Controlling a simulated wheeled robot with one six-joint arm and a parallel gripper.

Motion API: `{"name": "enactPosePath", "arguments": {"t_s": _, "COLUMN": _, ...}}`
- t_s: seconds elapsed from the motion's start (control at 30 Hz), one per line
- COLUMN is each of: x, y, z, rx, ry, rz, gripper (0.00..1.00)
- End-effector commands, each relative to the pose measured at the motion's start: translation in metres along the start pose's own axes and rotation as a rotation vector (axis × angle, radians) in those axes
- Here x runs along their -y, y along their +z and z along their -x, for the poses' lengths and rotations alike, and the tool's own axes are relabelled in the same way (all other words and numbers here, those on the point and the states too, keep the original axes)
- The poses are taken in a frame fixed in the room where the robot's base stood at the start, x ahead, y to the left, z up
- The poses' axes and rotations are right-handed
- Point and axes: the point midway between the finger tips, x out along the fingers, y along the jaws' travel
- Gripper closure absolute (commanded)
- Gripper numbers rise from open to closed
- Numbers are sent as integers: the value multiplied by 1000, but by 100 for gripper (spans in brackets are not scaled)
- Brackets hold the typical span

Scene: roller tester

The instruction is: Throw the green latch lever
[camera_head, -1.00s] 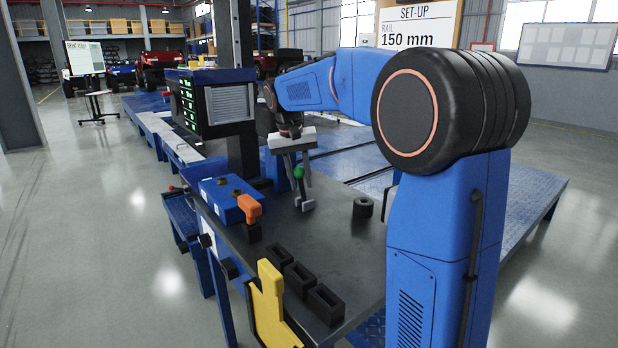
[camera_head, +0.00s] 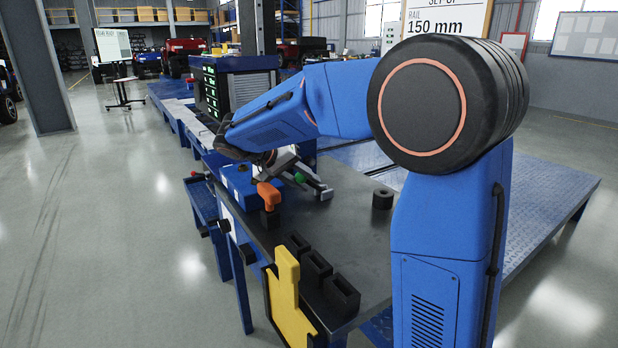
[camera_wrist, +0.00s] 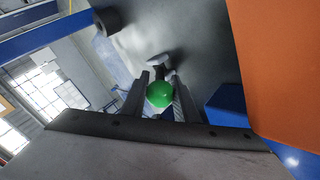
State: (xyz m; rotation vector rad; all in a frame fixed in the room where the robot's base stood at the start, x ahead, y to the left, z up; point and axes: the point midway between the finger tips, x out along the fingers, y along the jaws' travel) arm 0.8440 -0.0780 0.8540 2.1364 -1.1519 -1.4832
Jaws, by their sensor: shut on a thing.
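The green latch lever's round knob (camera_head: 299,177) shows over the dark bench top in the head view, low and leaning left of its grey foot (camera_head: 326,194). In the wrist view the knob (camera_wrist: 160,94) sits between the two fingers, with the grey foot beyond it. My gripper (camera_head: 308,180) is tilted over, its fingers reaching down and right past the knob. It is shut on the lever, and the lever's shaft is mostly hidden by the fingers and knob.
An orange handle (camera_head: 268,195) stands close in front of my gripper; it fills the right of the wrist view. A blue box (camera_head: 238,185) is to the left. A black ring (camera_head: 382,199), black sockets (camera_head: 318,268) and a yellow bracket (camera_head: 287,290) are also on or at the bench.

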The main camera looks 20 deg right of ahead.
Motion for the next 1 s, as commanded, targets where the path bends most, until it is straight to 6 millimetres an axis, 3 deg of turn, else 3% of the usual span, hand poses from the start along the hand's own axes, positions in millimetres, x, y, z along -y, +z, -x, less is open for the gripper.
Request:
{"name": "enactPosePath", "arguments": {"t_s": 0.67, "x": 5, "y": 4, "z": -1, "rx": -33, "ry": 53, "rz": 1, "gripper": 100}}
{"name": "enactPosePath", "arguments": {"t_s": 0.7, "x": 5, "y": 4, "z": -1, "rx": -33, "ry": 53, "rz": 1, "gripper": 68}}
{"name": "enactPosePath", "arguments": {"t_s": 0.77, "x": 5, "y": 4, "z": -1, "rx": -33, "ry": 53, "rz": 1, "gripper": 54}}
{"name": "enactPosePath", "arguments": {"t_s": 1.0, "x": 5, "y": 3, "z": -1, "rx": -34, "ry": 53, "rz": 0, "gripper": 54}}
